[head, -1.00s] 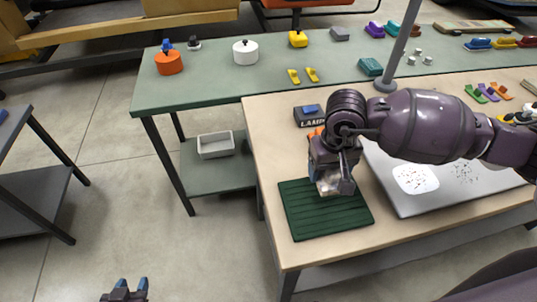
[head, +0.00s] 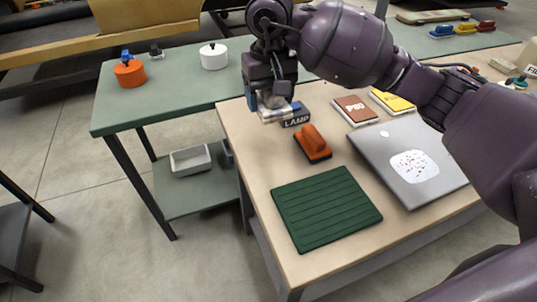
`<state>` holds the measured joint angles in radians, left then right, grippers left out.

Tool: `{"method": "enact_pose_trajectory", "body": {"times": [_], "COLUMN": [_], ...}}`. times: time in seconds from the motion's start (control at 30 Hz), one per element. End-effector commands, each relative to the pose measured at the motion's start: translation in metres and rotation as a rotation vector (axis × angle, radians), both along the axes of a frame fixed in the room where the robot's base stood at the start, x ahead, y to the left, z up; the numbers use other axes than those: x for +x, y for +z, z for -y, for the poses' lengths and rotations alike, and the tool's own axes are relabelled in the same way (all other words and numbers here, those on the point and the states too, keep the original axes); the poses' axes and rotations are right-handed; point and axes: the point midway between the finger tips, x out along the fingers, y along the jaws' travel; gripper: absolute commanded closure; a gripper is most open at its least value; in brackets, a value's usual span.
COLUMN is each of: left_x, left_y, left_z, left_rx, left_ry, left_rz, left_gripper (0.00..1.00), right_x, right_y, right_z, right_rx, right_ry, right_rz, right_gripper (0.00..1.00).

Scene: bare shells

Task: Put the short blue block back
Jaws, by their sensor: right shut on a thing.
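My right gripper (head: 275,108) is over the back left part of the wooden table, beside the dark box marked LAMP (head: 296,117). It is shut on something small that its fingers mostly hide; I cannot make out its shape. Some blue shows at the gripper's left side, but I cannot tell whether it is a block or part of the gripper. A blue piece (head: 297,107) shows on top of the LAMP box. No short blue block shows clearly. My left gripper is not in view.
An orange-brown handled object (head: 312,143) stands in front of the LAMP box. A bare green grooved mat (head: 325,208) lies at the front. A grey laptop-like panel (head: 395,180) lies to the right. The green table (head: 185,85) holds an orange pot (head: 130,74) and a white pot (head: 214,57).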

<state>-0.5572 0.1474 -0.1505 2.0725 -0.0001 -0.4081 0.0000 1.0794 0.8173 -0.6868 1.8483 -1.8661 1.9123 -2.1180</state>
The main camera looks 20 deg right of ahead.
Motion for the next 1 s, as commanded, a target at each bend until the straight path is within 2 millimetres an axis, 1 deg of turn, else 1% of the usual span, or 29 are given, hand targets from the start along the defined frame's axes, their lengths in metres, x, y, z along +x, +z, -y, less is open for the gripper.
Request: {"method": "enact_pose_trajectory", "body": {"times": [0.03,0.1,0.3,0.43,0.5,0.6,0.77,0.83,1.0], "left_x": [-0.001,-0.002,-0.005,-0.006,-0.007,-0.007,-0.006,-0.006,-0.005], "left_y": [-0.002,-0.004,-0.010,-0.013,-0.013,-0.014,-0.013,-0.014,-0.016], "left_z": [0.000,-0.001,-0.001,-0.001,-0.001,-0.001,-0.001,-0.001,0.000], "left_rx": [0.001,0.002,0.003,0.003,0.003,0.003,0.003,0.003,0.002], "left_ry": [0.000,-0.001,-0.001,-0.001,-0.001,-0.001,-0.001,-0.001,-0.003], "left_rz": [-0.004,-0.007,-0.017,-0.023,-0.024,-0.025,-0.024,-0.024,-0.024], "left_gripper": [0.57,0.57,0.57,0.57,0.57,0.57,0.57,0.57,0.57], "right_x": [-0.001,-0.001,-0.001,-0.001,-0.001,0.000,0.000,0.000,-0.001], "right_y": [-0.014,-0.029,-0.074,-0.099,-0.110,-0.119,-0.126,-0.132,-0.156], "right_z": [0.000,0.000,0.000,0.000,0.000,0.000,0.000,0.000,-0.001], "right_rx": [0.002,0.001,0.002,0.003,0.002,0.002,0.001,0.000,0.002], "right_ry": [-0.001,-0.001,-0.002,-0.002,-0.001,-0.002,-0.001,-0.001,-0.001], "right_rz": [-0.006,-0.006,-0.007,-0.006,-0.004,-0.002,-0.001,-0.002,-0.005], "right_gripper": [0.55,0.55,0.55,0.55,0.55,0.55,0.55,0.55,0.55]}}
